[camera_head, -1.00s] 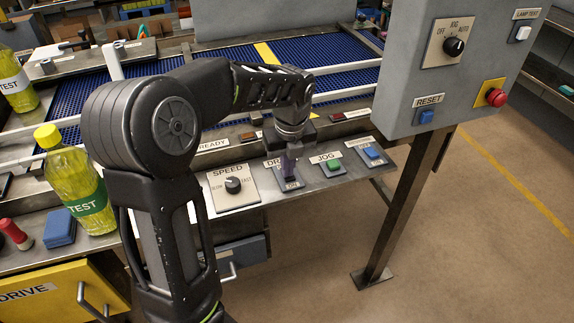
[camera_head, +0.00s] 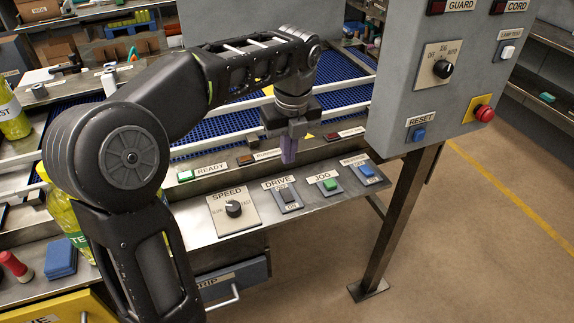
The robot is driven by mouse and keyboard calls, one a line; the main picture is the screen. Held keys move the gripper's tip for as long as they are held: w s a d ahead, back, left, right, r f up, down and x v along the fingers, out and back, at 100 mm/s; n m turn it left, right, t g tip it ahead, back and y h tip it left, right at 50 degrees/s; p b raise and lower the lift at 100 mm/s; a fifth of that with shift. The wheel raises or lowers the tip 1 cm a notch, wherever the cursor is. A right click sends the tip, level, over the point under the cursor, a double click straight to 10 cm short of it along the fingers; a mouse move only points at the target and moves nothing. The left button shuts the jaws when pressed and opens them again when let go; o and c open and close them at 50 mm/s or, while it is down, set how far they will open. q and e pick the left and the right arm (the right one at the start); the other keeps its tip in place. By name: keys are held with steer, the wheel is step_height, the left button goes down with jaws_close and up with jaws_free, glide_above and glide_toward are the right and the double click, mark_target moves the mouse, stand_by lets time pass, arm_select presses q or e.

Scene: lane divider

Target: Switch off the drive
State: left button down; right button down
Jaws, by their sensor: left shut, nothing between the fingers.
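The DRIVE switch (camera_head: 287,196) is a small dark rocker on a grey plate on the sloped steel panel, under its DRIVE label (camera_head: 278,183). ON is printed at its near end. I cannot tell for sure which end is pressed in. My left gripper (camera_head: 288,162) is shut and empty. Its purple-grey fingers point down, above and behind the switch, apart from it. My right gripper is not in view.
The SPEED knob (camera_head: 234,209) is left of the switch; the green JOG button (camera_head: 330,184) and a blue button (camera_head: 366,171) are right. The READY lamp (camera_head: 186,176) looks lit; another lamp (camera_head: 246,160) looks dull orange. A grey control box (camera_head: 400,90) stands at right.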

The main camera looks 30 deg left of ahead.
arm_select(q)
steer(key=shift+d+r, duration=0.2)
steer(key=shift+r, duration=0.15)
steer(key=shift+a, duration=0.1)
steer(key=a+n+h+b, duration=0.1)
steer(key=n, duration=0.5)
steer(key=a+n+t, duration=0.1)
steer(key=n, duration=0.5)
steer(key=s+a+n+t+h+b, duration=0.1)
steer(key=n, duration=0.5)
steer(key=shift+a+r+h+b, duration=0.1)
steer(key=shift+a+h+b, duration=0.1)
steer(key=shift+h+b, duration=0.15)
